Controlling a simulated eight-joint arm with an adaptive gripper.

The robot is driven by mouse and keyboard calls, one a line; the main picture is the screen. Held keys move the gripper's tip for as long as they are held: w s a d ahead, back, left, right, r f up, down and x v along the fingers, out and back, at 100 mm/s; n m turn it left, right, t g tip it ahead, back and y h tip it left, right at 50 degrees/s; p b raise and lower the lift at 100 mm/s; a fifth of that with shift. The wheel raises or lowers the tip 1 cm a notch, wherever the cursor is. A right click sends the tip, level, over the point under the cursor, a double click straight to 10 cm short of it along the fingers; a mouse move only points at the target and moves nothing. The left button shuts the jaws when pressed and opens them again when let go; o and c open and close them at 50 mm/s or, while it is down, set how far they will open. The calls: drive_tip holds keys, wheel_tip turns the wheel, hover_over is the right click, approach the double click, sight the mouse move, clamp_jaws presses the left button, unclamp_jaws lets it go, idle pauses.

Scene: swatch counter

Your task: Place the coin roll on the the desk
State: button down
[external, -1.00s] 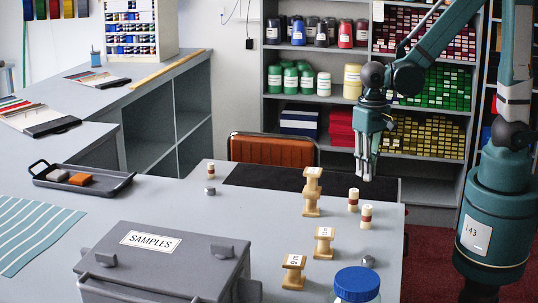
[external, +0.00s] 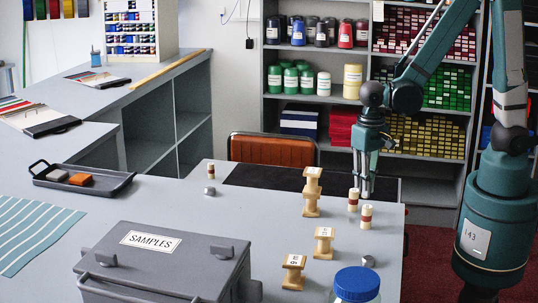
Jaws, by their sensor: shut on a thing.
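My gripper (external: 367,188) points straight down, low over the right part of the grey desk (external: 160,222). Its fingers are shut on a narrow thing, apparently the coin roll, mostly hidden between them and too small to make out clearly. The fingertips appear just behind two short cream cylinders with dark red bands, one at the left (external: 353,200) and one nearer the camera (external: 366,216). I cannot tell whether the tips or the held thing touch the desk.
Wooden spool-like blocks stand left of my gripper, a tall stack (external: 312,192) and two nearer ones (external: 323,241) (external: 293,272). A blue-lidded jar (external: 357,284) and the SAMPLES box (external: 165,262) stand in front. A dark tray (external: 112,188) lies at left. The desk's middle is clear.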

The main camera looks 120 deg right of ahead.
idle(0.3)
drive_tip(key=shift+f+b, duration=0.6)
drive_tip(key=shift+f, duration=1.45)
drive_tip(key=shift+f, duration=0.15)
drive_tip(key=c, duration=2.3)
unclamp_jaws()
drive_tip(key=shift+r, duration=0.2)
drive_tip(key=shift+r+p, duration=1.55)
drive_tip(key=shift+r, duration=4.45)
